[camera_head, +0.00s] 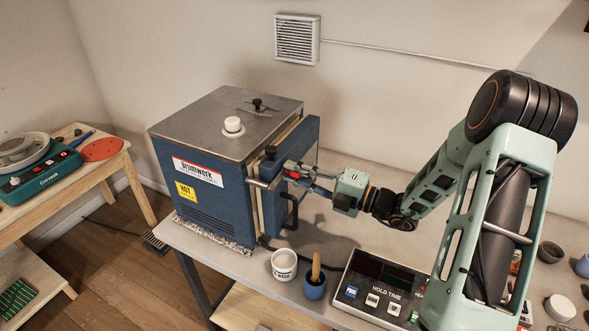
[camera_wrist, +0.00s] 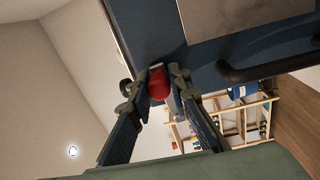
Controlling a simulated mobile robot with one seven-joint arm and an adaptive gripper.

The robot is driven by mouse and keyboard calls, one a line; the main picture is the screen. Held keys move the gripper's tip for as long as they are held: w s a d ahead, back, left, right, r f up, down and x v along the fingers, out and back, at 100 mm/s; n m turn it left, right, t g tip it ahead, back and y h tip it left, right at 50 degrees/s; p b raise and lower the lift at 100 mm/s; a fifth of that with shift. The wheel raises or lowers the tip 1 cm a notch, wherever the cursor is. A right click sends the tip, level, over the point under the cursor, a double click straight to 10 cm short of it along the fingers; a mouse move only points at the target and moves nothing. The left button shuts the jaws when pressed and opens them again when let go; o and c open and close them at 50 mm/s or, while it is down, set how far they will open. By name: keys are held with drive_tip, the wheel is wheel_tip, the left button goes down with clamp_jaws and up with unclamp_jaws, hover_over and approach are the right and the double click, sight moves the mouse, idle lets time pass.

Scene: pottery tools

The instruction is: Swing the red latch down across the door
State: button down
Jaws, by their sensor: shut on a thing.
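The kiln (camera_head: 205,215) is a blue box with a steel lid, standing on the table. Its blue door (camera_head: 308,140) is on the right side, with a pale strip between door and body; I cannot tell if it is fully closed. A black handle (camera_head: 291,212) is on the door. My gripper (camera_head: 290,172) is at the door's upper near part. In the wrist view, the red latch end (camera_wrist: 158,84) sits between the fingers of my gripper (camera_wrist: 157,88), which are shut on it. The rest of the latch is mostly hidden by the fingers, so its angle is unclear.
A white cup (camera_head: 284,265) and a blue pot with a wooden-handled tool (camera_head: 315,286) stand before the kiln. A control box (camera_head: 375,290) lies right of them. A wall vent (camera_head: 297,40) is above.

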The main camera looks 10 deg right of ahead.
drive_tip(key=shift+f+m, duration=0.15)
drive_tip(key=shift+m, duration=0.55)
drive_tip(key=c, duration=1.8)
unclamp_jaws()
drive_tip(key=shift+f, duration=0.15)
drive_tip(key=v, duration=1.2)
